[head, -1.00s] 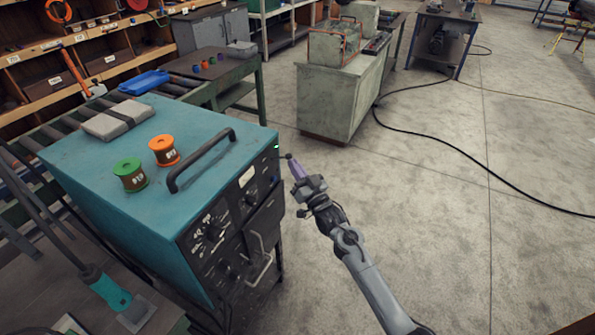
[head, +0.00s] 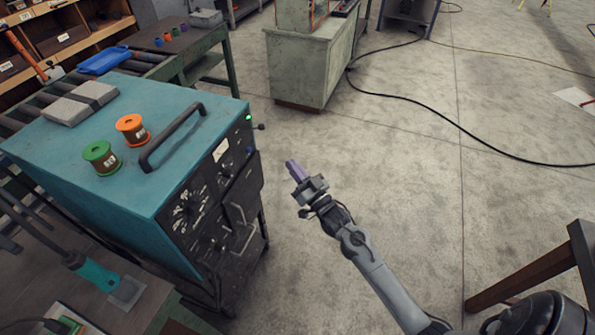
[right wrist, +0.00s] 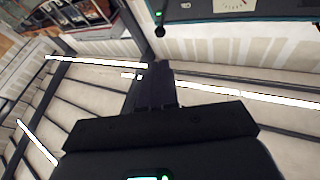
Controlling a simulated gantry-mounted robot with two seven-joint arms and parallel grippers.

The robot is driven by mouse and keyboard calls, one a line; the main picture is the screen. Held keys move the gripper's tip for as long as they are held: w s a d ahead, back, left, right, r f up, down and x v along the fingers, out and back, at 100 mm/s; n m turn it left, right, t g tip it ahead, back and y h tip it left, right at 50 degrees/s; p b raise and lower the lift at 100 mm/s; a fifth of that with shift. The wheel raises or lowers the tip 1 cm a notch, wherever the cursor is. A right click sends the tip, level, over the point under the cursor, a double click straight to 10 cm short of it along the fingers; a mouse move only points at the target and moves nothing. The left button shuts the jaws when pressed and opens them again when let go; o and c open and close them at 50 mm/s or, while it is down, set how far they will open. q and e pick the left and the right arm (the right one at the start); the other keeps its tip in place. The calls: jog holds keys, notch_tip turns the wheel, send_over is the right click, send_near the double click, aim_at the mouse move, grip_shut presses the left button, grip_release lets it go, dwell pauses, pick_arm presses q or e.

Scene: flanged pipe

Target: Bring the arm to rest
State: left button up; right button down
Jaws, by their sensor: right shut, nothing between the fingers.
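My right gripper (head: 292,168) is in the head view, right of the teal machine's front panel, with open air and concrete floor behind it. Its purple fingers are together and hold nothing. In the right wrist view the dark closed fingers (right wrist: 152,85) point up the picture. The teal machine (head: 60,140) has a dark front panel with dials, a small lit green lamp and a small lever beside the lamp. A gap shows between the gripper and the panel. My left gripper is not in the head view.
A green spool (head: 101,157), an orange spool (head: 132,130) and a grey block (head: 80,103) sit on the machine's top near its black handle (head: 172,137). A pale cabinet (head: 309,65) stands behind. A dark wooden leg (head: 530,275) is at lower right.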

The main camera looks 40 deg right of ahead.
jog(key=s+a+f+n+g+y, duration=0.3)
jog(key=s+a+f+g, duration=0.6)
jog(key=s+a, duration=0.6)
jog(key=s+a+f+n+g+h, duration=0.1)
jog(key=s+a+f+n+g, duration=0.1)
jog(key=s+g, duration=1)
notch_tip(320, 180, up, 28)
jog(key=s+t+p, duration=0.2)
jog(key=p, duration=2.6)
jog(key=shift+s+f+t, duration=0.2)
jog(key=shift+s+t, duration=0.2)
